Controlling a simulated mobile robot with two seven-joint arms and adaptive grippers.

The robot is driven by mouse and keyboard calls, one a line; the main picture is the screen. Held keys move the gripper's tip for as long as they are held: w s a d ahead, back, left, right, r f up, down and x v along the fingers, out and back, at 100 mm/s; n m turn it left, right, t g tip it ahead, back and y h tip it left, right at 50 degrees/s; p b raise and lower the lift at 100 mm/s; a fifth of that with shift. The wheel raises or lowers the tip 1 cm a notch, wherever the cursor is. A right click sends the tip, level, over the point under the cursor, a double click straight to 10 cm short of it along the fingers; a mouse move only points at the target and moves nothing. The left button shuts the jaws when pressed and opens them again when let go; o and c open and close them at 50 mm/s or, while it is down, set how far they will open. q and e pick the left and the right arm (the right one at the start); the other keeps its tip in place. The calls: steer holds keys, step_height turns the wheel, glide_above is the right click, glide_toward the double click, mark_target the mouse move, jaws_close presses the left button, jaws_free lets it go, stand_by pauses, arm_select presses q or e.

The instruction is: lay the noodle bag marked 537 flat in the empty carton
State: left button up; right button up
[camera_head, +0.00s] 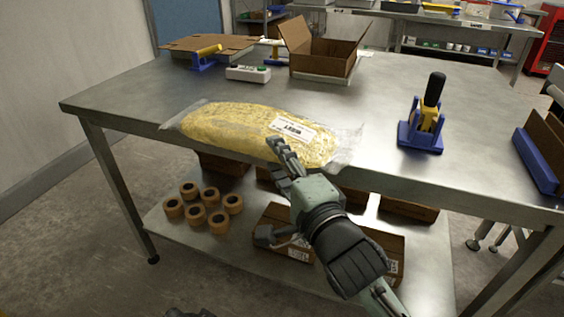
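A clear bag of yellow noodles (230,127) lies lengthwise along the front edge of the steel table, with a white label (292,128) on top. The label's number is too small to read. An open brown carton (322,54) stands at the back of the table with its flaps spread; I see no contents, but its floor is mostly hidden. My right gripper (270,195) is at the bag's near side, fingers spread apart, upper fingers by the bag's front edge and the lower one below the table edge. Whether it touches the bag is unclear.
The steel table (390,180) has free room between the bag and carton. A blue tape dispenser (421,135) with a black handle stands right. A white power strip (248,74) and flattened cardboard (190,43) lie back left. Tape rolls (196,213) sit on the lower shelf.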

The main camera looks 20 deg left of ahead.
steer(key=shift+w+a, duration=0.1)
steer(key=shift+w, duration=0.05)
steer(key=shift+c, duration=0.5)
steer(key=c, duration=0.7)
steer(key=shift+f, duration=0.1)
jaws_close()
